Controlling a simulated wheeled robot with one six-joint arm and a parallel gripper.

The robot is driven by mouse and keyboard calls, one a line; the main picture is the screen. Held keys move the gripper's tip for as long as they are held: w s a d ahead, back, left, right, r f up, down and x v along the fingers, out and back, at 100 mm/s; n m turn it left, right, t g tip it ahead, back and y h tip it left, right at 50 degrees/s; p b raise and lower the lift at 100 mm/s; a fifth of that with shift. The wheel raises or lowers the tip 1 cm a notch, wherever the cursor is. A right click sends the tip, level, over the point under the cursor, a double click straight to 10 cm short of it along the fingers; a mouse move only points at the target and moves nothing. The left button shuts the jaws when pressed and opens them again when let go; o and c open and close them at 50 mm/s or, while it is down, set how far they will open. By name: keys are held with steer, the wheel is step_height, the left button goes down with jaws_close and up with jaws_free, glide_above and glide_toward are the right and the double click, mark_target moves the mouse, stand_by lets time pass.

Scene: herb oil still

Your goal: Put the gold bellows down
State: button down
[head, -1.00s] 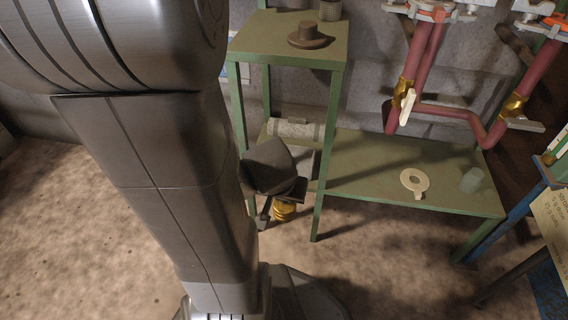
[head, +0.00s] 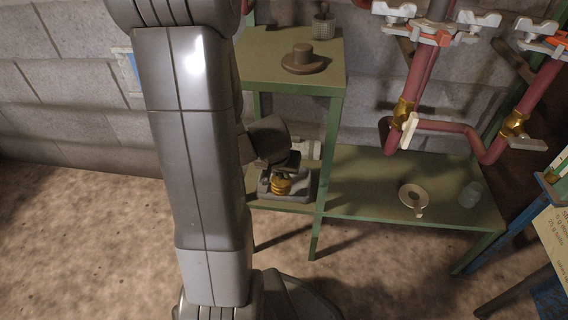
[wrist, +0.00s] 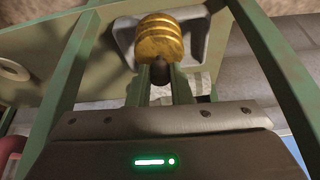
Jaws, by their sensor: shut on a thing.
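The gold bellows (head: 281,186) is a small ribbed brass-coloured piece. It is at my gripper (head: 281,166), whose fingers are shut on it; the wrist view shows the bellows (wrist: 159,42) just beyond the fingertips (wrist: 160,76). A grey tray-like piece (head: 302,187) with raised sides lies on the lower green shelf (head: 345,195), around and behind the bellows. In the wrist view, the grey piece (wrist: 193,46) shows on both sides of the bellows. I cannot tell whether the bellows touches it.
A green shelf post (head: 327,160) stands close right of my gripper. A brown hat-shaped piece (head: 303,60) is on the upper shelf. A pale ring (head: 412,197) and a translucent cup (head: 470,194) lie on the lower shelf, right. Red pipes (head: 418,85) hang above it.

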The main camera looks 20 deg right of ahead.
steer(key=w+d+p, duration=0.2)
steer(key=w+d, duration=0.2)
steer(key=w, duration=0.2)
step_height(320, 180, down, 6)
steer(key=b, duration=0.5)
steer(key=shift+w+f, duration=0.15)
steer(key=shift+f, duration=0.1)
steer(key=shift+w+f, duration=0.2)
steer(key=shift+f, duration=0.05)
steer(key=shift+f+b, duration=0.1)
steer(key=shift+b, duration=0.2)
steer(key=c, duration=1.3)
jaws_free()
steer(key=shift+r+p, duration=0.3)
steer(key=p+v, duration=0.3)
steer(key=v, duration=0.4)
steer(key=shift+s+a+p, duration=0.1)
steer(key=shift+s+p, duration=0.05)
steer(key=shift+p, duration=0.2)
